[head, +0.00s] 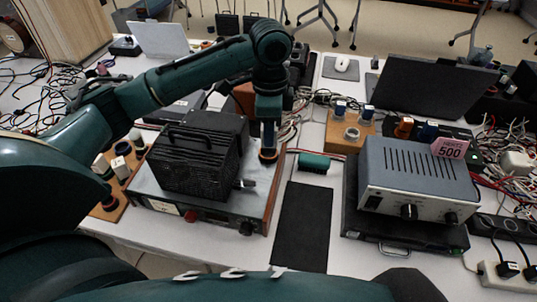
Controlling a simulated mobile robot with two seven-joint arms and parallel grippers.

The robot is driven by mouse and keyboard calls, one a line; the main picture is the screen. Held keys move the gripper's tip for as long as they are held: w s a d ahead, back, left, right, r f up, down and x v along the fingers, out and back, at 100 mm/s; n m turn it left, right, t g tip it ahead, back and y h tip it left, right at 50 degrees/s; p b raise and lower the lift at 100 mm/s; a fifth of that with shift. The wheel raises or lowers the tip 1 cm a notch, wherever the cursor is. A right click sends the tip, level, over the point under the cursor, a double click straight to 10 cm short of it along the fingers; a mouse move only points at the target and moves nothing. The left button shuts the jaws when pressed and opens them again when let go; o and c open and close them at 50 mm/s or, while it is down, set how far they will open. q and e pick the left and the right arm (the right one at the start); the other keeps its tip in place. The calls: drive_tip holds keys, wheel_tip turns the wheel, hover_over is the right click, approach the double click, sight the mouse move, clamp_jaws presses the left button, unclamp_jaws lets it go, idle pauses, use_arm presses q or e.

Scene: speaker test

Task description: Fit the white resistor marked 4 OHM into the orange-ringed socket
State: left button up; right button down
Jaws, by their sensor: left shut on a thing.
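My left gripper (268,150) points down beside the right end of the black vented box. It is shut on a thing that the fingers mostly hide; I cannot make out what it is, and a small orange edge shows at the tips. Several white pieces (122,149) stand on a wooden board at the left, partly behind my arm. A dark round socket with an orange rim (108,204) shows on the same board, near its front. The 4 OHM marking is too small to read anywhere. My right gripper is not in view.
The black vented box (196,160) sits on a wood-sided unit with knobs. A wooden block (340,140) holds blue-and-white pieces and a pale ring. A grey power unit (415,180) with a pink "500" card stands at right. A black mat (302,225) lies bare between. Loose cables crowd both sides.

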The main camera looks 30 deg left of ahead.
use_arm(q)
drive_tip(key=w+a+r+m, duration=0.1)
drive_tip(key=w+a+m, duration=0.3)
drive_tip(key=m, duration=0.7)
drive_tip(key=f, duration=0.3)
drive_tip(key=w+f, duration=0.1)
drive_tip(key=f, duration=0.2)
drive_tip(key=d+f, duration=0.1)
drive_tip(key=f, duration=0.2)
drive_tip(key=shift+w+f+p, duration=0.15)
drive_tip(key=shift+w+p, duration=0.05)
drive_tip(key=shift+p, duration=0.15)
drive_tip(key=shift+f, duration=0.15)
drive_tip(key=shift+f, duration=0.1)
drive_tip(key=o, duration=1)
drive_tip(key=shift+f, duration=0.1)
